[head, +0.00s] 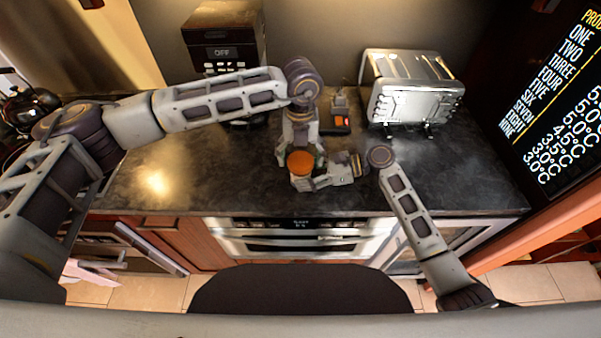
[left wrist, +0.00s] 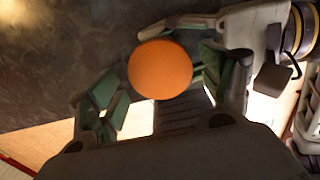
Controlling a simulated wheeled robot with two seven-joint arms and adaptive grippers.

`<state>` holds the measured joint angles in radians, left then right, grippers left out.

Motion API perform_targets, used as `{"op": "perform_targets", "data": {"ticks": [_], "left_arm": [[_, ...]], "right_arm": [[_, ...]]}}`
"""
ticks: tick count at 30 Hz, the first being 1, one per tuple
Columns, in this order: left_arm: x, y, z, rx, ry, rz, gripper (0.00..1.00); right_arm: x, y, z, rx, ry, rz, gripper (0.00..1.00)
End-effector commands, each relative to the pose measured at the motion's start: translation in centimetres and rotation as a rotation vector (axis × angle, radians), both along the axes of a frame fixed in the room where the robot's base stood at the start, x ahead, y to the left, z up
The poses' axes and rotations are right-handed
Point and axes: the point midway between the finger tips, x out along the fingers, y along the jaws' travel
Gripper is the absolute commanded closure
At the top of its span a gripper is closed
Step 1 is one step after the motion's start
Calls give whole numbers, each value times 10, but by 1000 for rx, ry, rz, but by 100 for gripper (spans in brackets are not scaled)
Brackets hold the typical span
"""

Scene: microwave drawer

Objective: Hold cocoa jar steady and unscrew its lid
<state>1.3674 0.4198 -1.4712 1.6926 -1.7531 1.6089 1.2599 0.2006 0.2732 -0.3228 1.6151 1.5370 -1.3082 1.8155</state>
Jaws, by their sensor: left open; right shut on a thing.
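The cocoa jar's round orange lid (head: 301,162) is near the front middle of the dark counter. It also shows from above in the left wrist view (left wrist: 160,69). The jar's body is mostly hidden by the lid and grippers. My left gripper (head: 301,148) is over the jar, pointing down. In the left wrist view its green-padded fingers (left wrist: 165,95) are open, one on each side of the lid, with a visible gap at the left. My right gripper (head: 308,183) reaches in from the right, low on the counter, and is shut on the jar below the lid.
A silver toaster (head: 412,92) stands at the back right. A dark appliance with an "OFF" display (head: 222,52) stands at the back left. A small dark item with an orange patch (head: 341,122) lies behind the grippers. The counter (head: 200,170) left of the jar is clear.

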Motion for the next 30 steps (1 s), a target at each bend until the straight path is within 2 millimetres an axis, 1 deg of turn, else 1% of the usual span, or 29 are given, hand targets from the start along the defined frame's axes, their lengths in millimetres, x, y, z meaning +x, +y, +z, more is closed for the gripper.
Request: {"op": "perform_targets", "data": {"ticks": [6, 17, 20, 28, 29, 30], "left_arm": [[0, 0, -11, -1, 0, 0, 20], [0, 0, -13, 0, 0, 0, 20], [0, 0, -13, 0, 0, 0, 31], [0, 0, -13, 0, 0, 0, 65], [0, 0, -13, 0, 0, 0, 69], [0, 0, -13, 0, 0, 0, 69]], "right_arm": [[0, 0, 0, 0, 0, 0, 89], [0, 0, 0, 0, 0, 0, 89], [0, 0, 0, 0, 0, 0, 89], [0, 0, 0, 0, 0, 0, 89], [0, 0, 0, 0, 0, 0, 89], [0, 0, 0, 0, 0, 0, 89]]}}
